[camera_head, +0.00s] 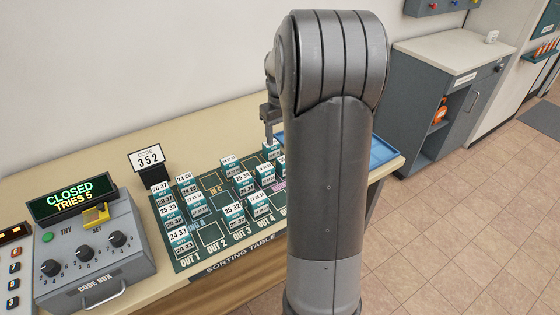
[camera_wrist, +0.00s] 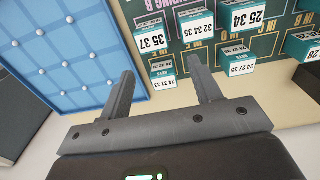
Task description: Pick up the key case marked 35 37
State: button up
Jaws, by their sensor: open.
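The key case marked 35 37 (camera_wrist: 152,40) shows its white number face in the wrist view, near the top centre, beside the blue tray. My gripper (camera_wrist: 164,72) is open, its two dark fingers apart and pointing toward the board. The case lies ahead of the gap between the fingers, nearer the left finger, and is not gripped. In the head view my gripper (camera_head: 269,118) hangs over the far right part of the sorting board, partly hidden by my arm. The numbers on the cases below it are too small to read surely there.
The blue studded tray (camera_wrist: 65,50) lies left in the wrist view. The code box (camera_head: 95,245) stands left, beside the sorting board (camera_head: 215,238); its display reads CLOSED.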

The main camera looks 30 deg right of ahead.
jog(key=shift+w+d+f, duration=0.25)
jog(key=shift+d+f, duration=0.55)
jog(key=shift+f, duration=0.05)
notch_tip(320, 180, down, 11)
jog(key=shift+s+a+r, duration=0.1)
jog(key=shift+a+r, duration=0.05)
jog(key=shift+c, duration=0.2)
jog(key=c, duration=0.7)
jog(key=shift+c, duration=0.3)
jog(key=shift+r, duration=0.1)
